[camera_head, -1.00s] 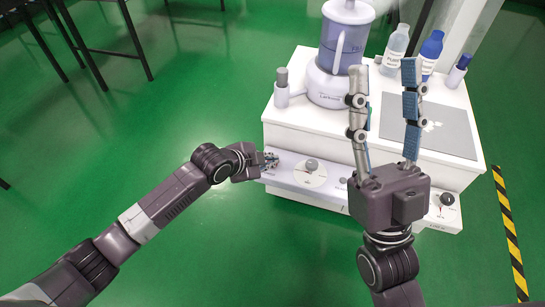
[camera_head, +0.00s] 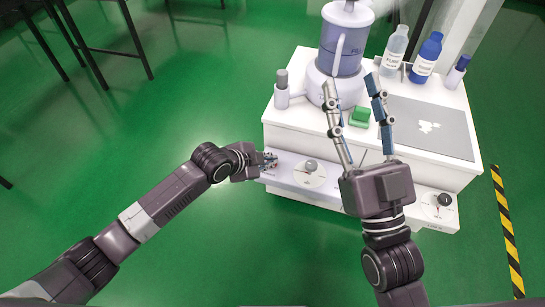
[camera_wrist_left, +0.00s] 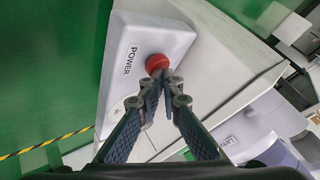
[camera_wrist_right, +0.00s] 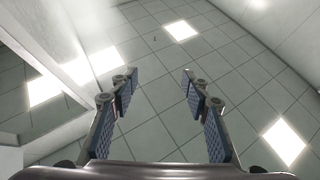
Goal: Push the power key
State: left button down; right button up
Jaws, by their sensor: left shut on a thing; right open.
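The power key is a red round button (camera_wrist_left: 157,64) on a white panel (camera_wrist_left: 155,38) marked POWER, in the left wrist view. My left gripper (camera_wrist_left: 163,80) is shut on the red button, its fingertips close together at the button's edge and partly covering it. In the head view my left gripper (camera_head: 269,160) is at the left end of the white front panel (camera_head: 285,172), and the button is hidden there. My right gripper (camera_head: 349,86) is open and empty, pointing up in front of the machine; it also shows open in the right wrist view (camera_wrist_right: 159,76).
A lavender blender-like machine (camera_head: 325,90) stands on the white cabinet (camera_head: 425,172). A green block (camera_head: 360,116) shows between my right fingers. Bottles (camera_head: 427,55) and a grey mat (camera_head: 445,127) are on top. Knobs (camera_head: 311,165) sit on the panel.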

pick_arm(q)
jog(key=shift+s+a+r+p, duration=0.2)
jog(key=shift+r+p, duration=0.25)
jog(key=shift+p, duration=0.3)
jog(key=shift+w+d+r+p, duration=0.15)
jog(key=shift+r+p, duration=0.25)
jog(key=shift+r, duration=0.1)
notch_tip(320, 180, up, 2)
jog(key=shift+r+p, duration=0.1)
jog(key=shift+p, duration=0.95)
pick_arm(e)
jog(key=d+f+g+h, duration=0.1)
jog(key=f+g+h, duration=0.1)
jog(key=f+g, duration=0.4)
jog(key=d+f+g+h, duration=0.2)
jog(key=f+g, duration=0.4)
jog(key=f, duration=1)
jog(key=shift+f+m, duration=0.3)
jog(key=shift+f, duration=0.1)
